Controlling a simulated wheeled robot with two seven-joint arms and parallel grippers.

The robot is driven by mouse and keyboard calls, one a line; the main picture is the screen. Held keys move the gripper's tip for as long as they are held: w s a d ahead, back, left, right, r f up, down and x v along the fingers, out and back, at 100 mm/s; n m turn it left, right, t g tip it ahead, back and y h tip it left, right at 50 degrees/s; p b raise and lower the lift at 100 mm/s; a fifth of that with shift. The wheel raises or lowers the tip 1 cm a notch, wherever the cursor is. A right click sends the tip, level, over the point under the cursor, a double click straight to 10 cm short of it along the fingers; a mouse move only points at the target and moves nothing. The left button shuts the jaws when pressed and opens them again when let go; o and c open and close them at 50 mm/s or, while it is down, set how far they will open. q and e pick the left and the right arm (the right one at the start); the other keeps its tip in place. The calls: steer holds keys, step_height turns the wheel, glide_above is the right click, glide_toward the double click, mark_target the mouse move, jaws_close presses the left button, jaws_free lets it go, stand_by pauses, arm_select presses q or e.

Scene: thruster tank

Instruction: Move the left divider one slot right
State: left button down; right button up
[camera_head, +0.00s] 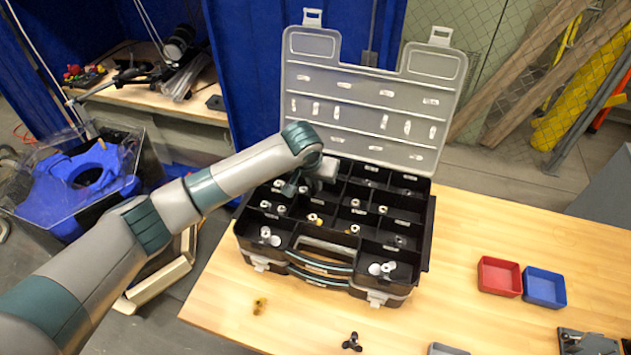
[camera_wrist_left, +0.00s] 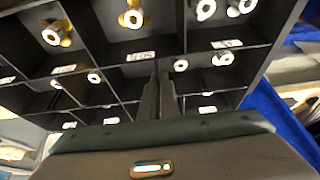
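The black organizer case (camera_head: 428,232) stands open on the wooden table, its clear lid raised at the back. Black walls split it into compartments holding small metal and brass fittings. My left gripper (camera_head: 300,188) is over the left rear part of the case, pointing down. In the left wrist view its two fingers (camera_wrist_left: 159,98) are close together among the compartment walls, below a labelled cross wall (camera_wrist_left: 140,57). I cannot tell whether a thin divider is pinched between them. The arm and gripper hide the left divider in the head view. My right gripper is not in view.
A red tray (camera_head: 499,276) and a blue tray (camera_head: 544,287) sit on the table to the right. A small black three-lobed part (camera_head: 352,341) lies in front of the case. The raised lid (camera_head: 365,95) stands behind my gripper.

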arm_select(q)
steer(key=shift+f, duration=0.4)
steer(key=shift+f, duration=0.6)
stand_by(0.5)
steer(key=c, duration=1.9)
jaws_free()
steer(key=shift+c, duration=0.2)
steer(key=shift+r, duration=0.1)
steer(key=b+v, duration=0.3)
steer(key=v, duration=1.4)
steer(key=shift+s+r, duration=0.1)
steer(key=shift+r, duration=0.1)
